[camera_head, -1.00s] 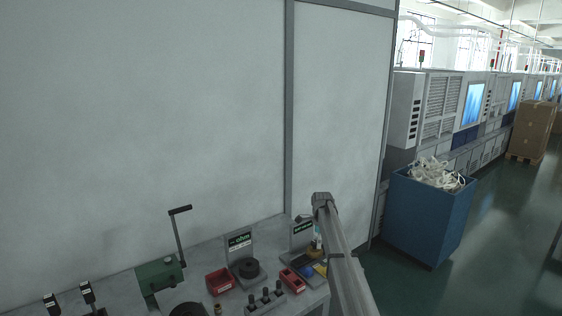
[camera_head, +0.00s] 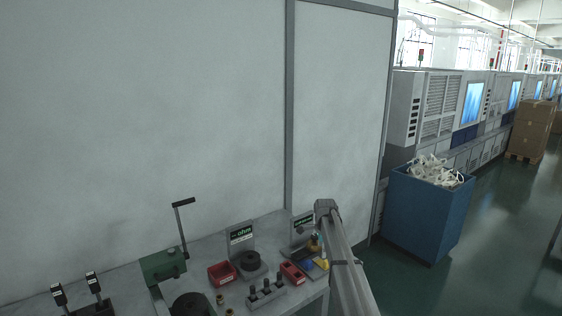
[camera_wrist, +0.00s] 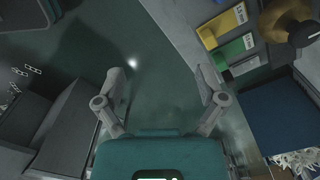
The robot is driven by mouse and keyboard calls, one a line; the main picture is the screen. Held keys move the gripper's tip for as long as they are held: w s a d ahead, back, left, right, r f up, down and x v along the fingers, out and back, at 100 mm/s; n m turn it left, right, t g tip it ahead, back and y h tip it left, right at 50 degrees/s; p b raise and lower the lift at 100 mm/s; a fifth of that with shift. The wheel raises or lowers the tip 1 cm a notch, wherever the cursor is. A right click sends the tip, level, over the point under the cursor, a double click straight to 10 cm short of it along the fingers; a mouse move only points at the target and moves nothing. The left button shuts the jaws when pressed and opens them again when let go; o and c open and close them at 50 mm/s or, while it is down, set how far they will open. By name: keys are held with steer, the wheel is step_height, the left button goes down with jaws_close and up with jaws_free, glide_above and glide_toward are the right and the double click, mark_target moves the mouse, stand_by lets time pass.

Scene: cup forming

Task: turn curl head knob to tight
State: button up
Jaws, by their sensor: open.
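My gripper (camera_wrist: 162,80) is open and empty in the wrist view, its two fingers spread wide above dark green floor beside a pale bench edge. In the head view my arm reaches up past the bench's right end, and I cannot make out the fingers there. A green machine with a raised crank handle (camera_head: 163,265) stands at the bench's left. A low grey block with several dark upright knobs (camera_head: 266,292) sits near the front edge. I cannot tell which part is the curl head knob or how it is set. My gripper touches none of these.
The bench (camera_head: 205,258) also bears red bins (camera_head: 222,274), a black disc (camera_head: 250,260) and small signs. Yellow, green and blue pads (camera_wrist: 235,48) lie near its right end. A blue bin of white scraps (camera_head: 428,212) stands right, with open floor around it.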

steer(key=s+f+n+b, duration=0.2)
steer(key=s+n, duration=0.4)
steer(key=s, duration=0.7)
steer(key=s+f+n+b, duration=0.3)
steer(key=s+n, duration=0.2)
steer(key=s, duration=0.8)
steer(key=s+f+n+b, duration=0.2)
steer(key=s+n, duration=0.4)
steer(key=s, duration=0.8)
steer(key=shift+d+f+n+b, duration=0.3)
steer(key=shift+d+f, duration=0.05)
steer(key=shift+f, duration=0.05)
